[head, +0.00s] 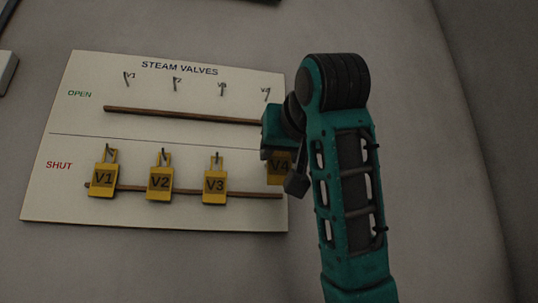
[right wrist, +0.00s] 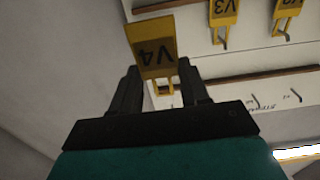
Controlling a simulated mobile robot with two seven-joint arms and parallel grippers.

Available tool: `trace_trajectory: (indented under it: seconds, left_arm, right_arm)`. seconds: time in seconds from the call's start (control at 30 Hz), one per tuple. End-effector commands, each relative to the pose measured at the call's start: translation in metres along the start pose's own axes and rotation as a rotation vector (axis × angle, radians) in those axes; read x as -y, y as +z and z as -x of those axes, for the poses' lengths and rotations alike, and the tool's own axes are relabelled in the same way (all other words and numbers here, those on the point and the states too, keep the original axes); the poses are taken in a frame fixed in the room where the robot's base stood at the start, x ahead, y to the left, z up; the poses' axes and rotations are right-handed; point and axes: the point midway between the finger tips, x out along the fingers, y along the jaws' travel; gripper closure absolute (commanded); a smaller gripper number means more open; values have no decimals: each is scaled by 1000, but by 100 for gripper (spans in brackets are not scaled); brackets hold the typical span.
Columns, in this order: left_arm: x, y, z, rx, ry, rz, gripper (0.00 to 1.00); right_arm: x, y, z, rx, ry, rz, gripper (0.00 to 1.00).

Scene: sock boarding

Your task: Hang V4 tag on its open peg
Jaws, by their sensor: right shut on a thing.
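The yellow V4 tag (head: 279,166) is at the right end of the SHUT row, partly hidden by my right gripper (head: 290,165). In the right wrist view, the V4 tag (right wrist: 152,47) sits at the fingertips of my right gripper (right wrist: 160,75), which is shut on it. I cannot tell whether the tag is still on its SHUT peg or clear of it. The open V4 peg (head: 266,96) is bare, at the right end of the OPEN row, just above my gripper. My left gripper is not in view.
The white STEAM VALVES board (head: 180,135) carries tags V1 (head: 103,179), V2 (head: 159,182) and V3 (head: 214,185) on SHUT pegs. Brown rails run below both rows: the upper rail (head: 180,115) and the lower rail (head: 255,195). The other OPEN pegs are bare. Plain wall lies right of the board.

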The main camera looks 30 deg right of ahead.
Motion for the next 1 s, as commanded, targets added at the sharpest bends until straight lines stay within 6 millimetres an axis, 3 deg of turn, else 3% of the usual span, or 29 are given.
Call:
trace_trajectory:
  seconds: [0.1, 0.37, 0.63, 0.67, 0.97, 1.0]
  left_arm:
    - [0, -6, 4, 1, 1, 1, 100]
    - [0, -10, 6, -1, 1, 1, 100]
    - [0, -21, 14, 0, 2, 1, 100]
    - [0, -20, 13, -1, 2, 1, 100]
    - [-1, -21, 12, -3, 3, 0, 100]
    - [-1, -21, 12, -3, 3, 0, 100]
  right_arm:
    - [0, 1, -29, 6, 1, 2, 87]
    - [0, 1, -54, 2, 0, 1, 87]
    - [0, 1, -99, 5, 0, 1, 87]
    - [1, 6, -97, 2, -1, 2, 92]
    - [0, 13, -95, 1, -1, 1, 93]
    - [0, 13, -95, 1, -1, 1, 52]
